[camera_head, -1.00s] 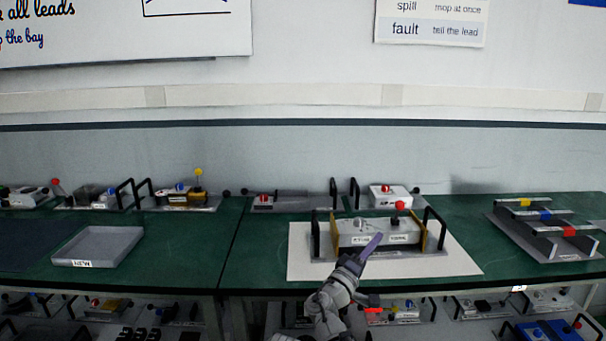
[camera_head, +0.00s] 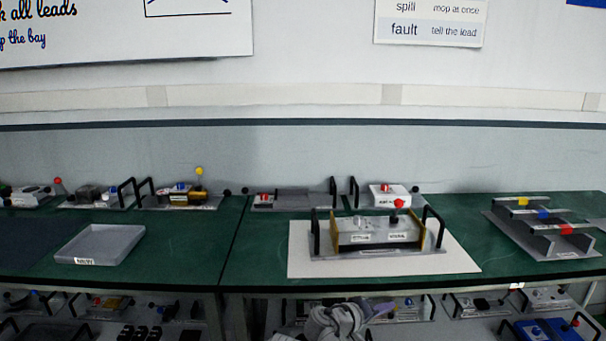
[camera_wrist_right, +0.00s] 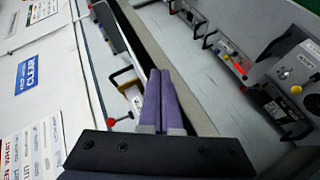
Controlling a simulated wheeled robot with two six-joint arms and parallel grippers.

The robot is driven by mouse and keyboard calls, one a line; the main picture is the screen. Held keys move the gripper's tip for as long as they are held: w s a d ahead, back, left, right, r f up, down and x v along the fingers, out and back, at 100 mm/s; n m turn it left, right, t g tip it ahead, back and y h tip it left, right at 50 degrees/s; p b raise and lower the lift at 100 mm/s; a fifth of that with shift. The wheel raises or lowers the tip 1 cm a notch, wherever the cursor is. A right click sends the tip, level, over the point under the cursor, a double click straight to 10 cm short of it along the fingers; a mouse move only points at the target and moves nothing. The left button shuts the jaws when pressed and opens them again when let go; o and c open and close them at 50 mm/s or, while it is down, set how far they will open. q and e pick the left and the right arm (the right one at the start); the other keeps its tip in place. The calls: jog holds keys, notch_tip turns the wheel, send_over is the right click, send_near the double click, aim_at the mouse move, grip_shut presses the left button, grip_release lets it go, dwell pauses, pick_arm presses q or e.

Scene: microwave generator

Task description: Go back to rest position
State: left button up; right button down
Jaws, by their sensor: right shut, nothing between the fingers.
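My right gripper (camera_head: 378,307) is low in the head view, below the front edge of the green bench, with its purple fingers partly lost against the shelf behind. In the right wrist view its two purple fingers (camera_wrist_right: 161,75) are closed together with nothing between them. The microwave generator unit (camera_head: 377,231), with black handles and a red-knobbed lever, stands on a white mat (camera_head: 304,264) on the bench. The gripper is apart from it, nearer to me and lower. My left gripper is not in view.
A grey tray (camera_head: 100,243) sits at the bench's left. A rack with yellow, blue and red marks (camera_head: 545,229) stands at the right. Several small units line the back. The lower shelf holds more units and a blue device (camera_head: 545,330).

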jog(key=s+a+f+n+g+y, duration=0.1)
jog(key=s+a+f+g+y, duration=0.35)
jog(key=s+a+f, duration=0.45)
jog(key=s+a+f+n+g+y, duration=0.1)
jog(key=s+a+f+g+y, duration=0.4)
jog(key=s, duration=0.5)
notch_tip(320, 180, up, 12)
jog(key=t+y+p, duration=0.1)
jog(key=p, duration=1.2)
jog(key=shift+a+r, duration=0.25)
jog(key=shift+a, duration=0.15)
